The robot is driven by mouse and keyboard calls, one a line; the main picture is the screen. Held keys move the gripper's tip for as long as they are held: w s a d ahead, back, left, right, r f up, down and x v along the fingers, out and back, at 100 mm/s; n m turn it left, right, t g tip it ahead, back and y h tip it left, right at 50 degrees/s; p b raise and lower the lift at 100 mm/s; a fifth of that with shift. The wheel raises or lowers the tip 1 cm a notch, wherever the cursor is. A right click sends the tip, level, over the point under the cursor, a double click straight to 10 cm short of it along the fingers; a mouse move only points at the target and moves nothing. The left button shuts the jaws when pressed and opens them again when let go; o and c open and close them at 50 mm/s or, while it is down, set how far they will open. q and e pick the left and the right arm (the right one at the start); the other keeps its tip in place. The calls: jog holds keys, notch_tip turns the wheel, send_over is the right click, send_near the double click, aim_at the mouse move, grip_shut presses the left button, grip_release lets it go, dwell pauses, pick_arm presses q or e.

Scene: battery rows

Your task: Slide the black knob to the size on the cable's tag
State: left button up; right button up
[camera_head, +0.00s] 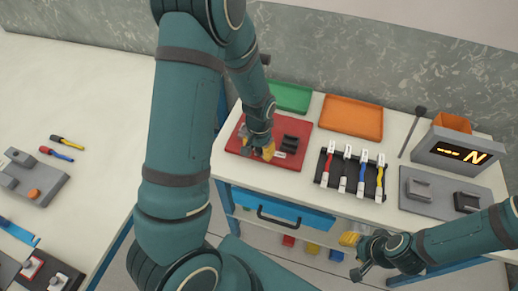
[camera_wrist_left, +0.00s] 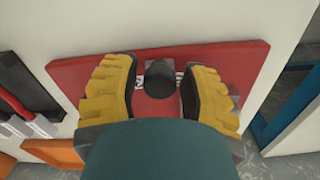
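A black round knob (camera_wrist_left: 160,78) stands on the red board (camera_wrist_left: 245,62), with small white markings partly visible beside it. My left gripper (camera_wrist_left: 163,70) is open, its two yellow fingers on either side of the knob with gaps showing. In the head view, my left gripper (camera_head: 264,150) is low over the red board (camera_head: 240,148) and hides the knob. Several cables with white tags lie in a black rack (camera_head: 325,162) to the right; the tag print is too small to read. My right gripper (camera_head: 354,256) is in front of the table, away from the board; its finger opening is unclear.
A black ridged block (camera_head: 291,143) sits on the red board beside my left gripper. Green (camera_head: 292,97) and orange (camera_head: 352,118) trays lie behind. A grey display box (camera_head: 450,152) showing an orange "N" and a grey plate (camera_head: 425,205) stand at right.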

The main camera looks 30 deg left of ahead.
pick_arm(q)
grip_shut()
jog(key=a, duration=0.3)
jog(key=shift+s+a, duration=0.15)
jog(key=shift+s, duration=0.25)
jog(key=o, duration=0.5)
grip_release()
jog(key=shift+a, duration=0.15)
